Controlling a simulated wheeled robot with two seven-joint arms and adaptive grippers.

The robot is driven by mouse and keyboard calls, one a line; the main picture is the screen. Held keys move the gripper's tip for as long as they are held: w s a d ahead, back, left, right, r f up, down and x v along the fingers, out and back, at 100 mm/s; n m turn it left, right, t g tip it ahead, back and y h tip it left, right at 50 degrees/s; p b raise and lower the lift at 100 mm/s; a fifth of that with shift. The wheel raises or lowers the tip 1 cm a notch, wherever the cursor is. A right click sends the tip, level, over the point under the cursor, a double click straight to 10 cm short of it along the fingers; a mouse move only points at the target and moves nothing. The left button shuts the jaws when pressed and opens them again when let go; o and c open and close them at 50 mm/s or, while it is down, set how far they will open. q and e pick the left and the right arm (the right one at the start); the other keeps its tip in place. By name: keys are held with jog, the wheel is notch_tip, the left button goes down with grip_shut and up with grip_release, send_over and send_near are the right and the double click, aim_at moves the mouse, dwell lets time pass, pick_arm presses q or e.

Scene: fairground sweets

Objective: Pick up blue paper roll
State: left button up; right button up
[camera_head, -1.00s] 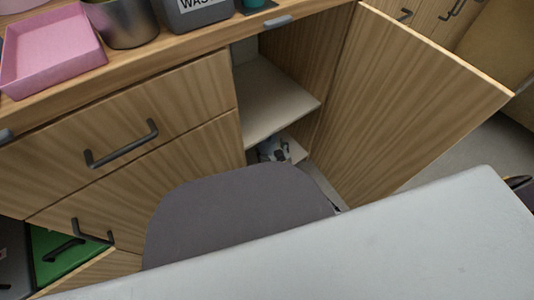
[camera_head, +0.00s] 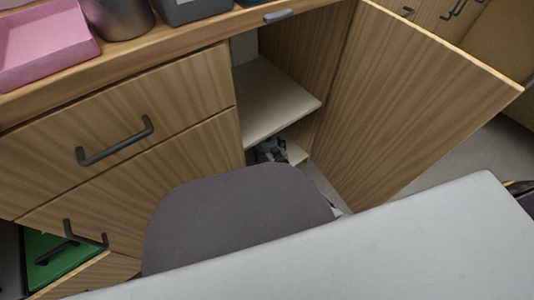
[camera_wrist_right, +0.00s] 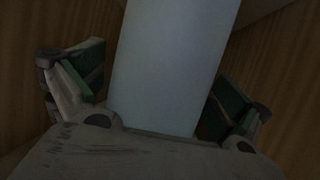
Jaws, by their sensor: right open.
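The blue paper roll (camera_wrist_right: 172,65) is a smooth, pale blue cylinder in the right wrist view. It runs from the top edge down to my gripper's palm. My right gripper (camera_wrist_right: 158,88) is open, with one finger on each side of the roll and dark gaps between. I cannot tell whether the palm touches the roll. In the head view, a small grey and bluish shape (camera_head: 271,150) shows low inside the open cabinet, too small to identify surely. The roll cannot be made out there. My left gripper is not in view.
The wooden cabinet door (camera_head: 415,100) stands open at the right. A pale shelf (camera_head: 270,98) crosses the cabinet above the low space. Wooden walls flank my right gripper.

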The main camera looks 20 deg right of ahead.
jog(key=c, duration=1.5)
pick_arm(q)
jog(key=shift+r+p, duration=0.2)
jog(key=shift+p, duration=0.1)
pick_arm(e)
jog(key=shift+r, duration=0.2)
